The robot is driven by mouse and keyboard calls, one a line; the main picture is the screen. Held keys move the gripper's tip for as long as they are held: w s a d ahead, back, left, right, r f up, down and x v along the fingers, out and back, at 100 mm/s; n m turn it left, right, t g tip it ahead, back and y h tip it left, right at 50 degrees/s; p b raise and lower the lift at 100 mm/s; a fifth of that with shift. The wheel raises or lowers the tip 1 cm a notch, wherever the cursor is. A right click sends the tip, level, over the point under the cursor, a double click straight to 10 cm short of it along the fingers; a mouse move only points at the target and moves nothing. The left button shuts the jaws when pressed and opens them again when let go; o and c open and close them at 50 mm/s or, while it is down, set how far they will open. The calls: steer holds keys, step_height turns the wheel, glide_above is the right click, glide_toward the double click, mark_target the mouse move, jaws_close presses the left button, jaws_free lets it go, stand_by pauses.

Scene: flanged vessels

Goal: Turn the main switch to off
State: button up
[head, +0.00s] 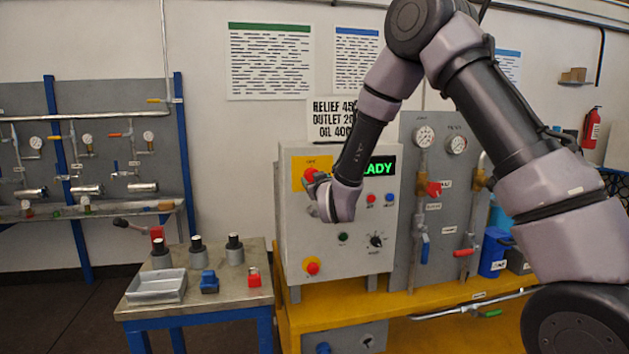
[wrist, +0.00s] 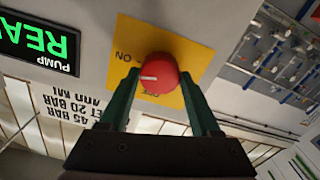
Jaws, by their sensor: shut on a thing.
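The main switch is a red round knob (wrist: 158,74) on a yellow plate (wrist: 194,58), marked ON and, less clearly, OFF. The knob's white pointer line points left in the wrist view, between the two labels. In the head view the red knob (head: 310,174) and yellow plate (head: 299,180) are at the upper left of the grey control box (head: 300,225). My gripper (wrist: 160,76) has its green fingers on both sides of the knob and is shut on it. In the head view my gripper (head: 318,183) partly covers the plate.
A green lit display (head: 381,167) sits right of the knob. Below are small buttons, a black selector (head: 376,240) and a red button on yellow (head: 312,267). A gauge and valve panel (head: 440,200) stands to the right. A small bench (head: 245,292) stands at left.

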steer(key=n, duration=0.7)
steer(key=shift+a, duration=0.1)
steer(key=n, duration=0.4)
steer(key=shift+n, duration=2)
steer(key=shift+f, duration=0.1)
steer(key=o, duration=1.4)
